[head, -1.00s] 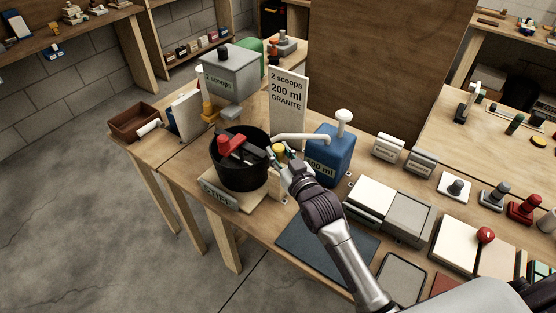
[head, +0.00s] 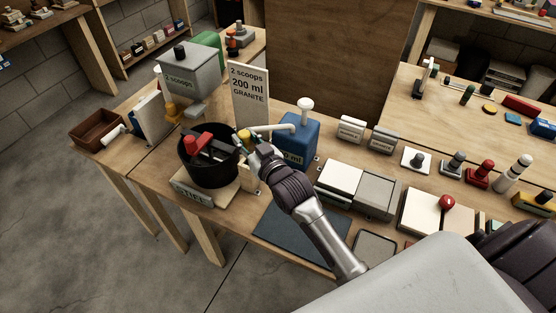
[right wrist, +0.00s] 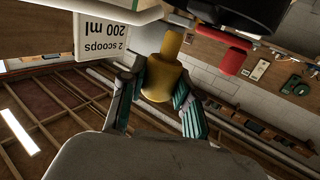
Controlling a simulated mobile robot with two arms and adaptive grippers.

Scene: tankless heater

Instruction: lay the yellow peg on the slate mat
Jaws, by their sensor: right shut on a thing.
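The yellow peg (head: 243,136) is held in my right gripper (head: 250,147), at the right rim of the black pot (head: 210,172) in the head view. In the right wrist view the peg (right wrist: 160,78) stands between the two fingers, which are shut on it; it has a narrower end and a wider body. The slate mat (head: 280,228) lies flat near the table's front edge, below my right forearm, partly covered by it, with nothing seen on it. My left gripper is not in view.
A blue pump bottle (head: 298,143) with a white spout stands just behind my right gripper. The pot, with a red-handled item in it, sits on a wooden block. A sign (head: 248,95) stands behind. White and grey boxes (head: 340,178) lie right of the mat.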

